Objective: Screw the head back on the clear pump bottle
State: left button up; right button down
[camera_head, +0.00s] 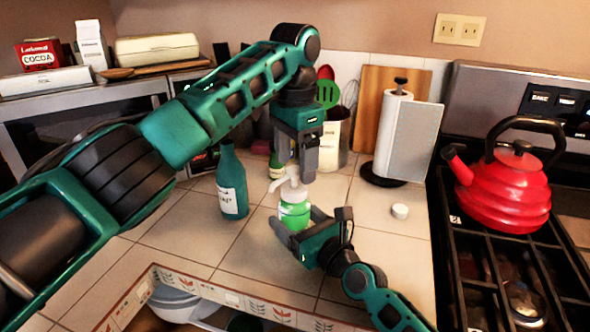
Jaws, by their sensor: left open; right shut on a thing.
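The clear pump bottle (294,213) holds green liquid and stands upright on the tiled counter. The white pump head (288,186) sits at the bottle's top; whether it is threaded on cannot be told. My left gripper (297,178) points down from above, open, with its fingers around or just beside the pump head. My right gripper (293,238) comes in low from the right and is shut on the bottle's lower body, partly hiding it.
A dark green bottle (231,182) stands left of the pump bottle. A paper towel holder (392,135), utensil crock (334,140) and cutting board (370,105) stand behind. A small white lid (400,211) lies right. A red kettle (505,185) sits on the stove. The front counter is clear.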

aim_at(293, 170)
pick_arm(q)
jog(key=shift+o, duration=0.4)
jog(key=shift+r, duration=0.25)
jog(key=r+n, duration=0.7)
jog(key=shift+s+a, duration=0.2)
jog(key=shift+s, duration=0.05)
notch_tip(293, 170, down, 12)
jog(key=shift+f, duration=0.1)
jog(key=shift+c, duration=0.2)
jog(key=c, duration=1.2)
jog(key=o, duration=1.2)
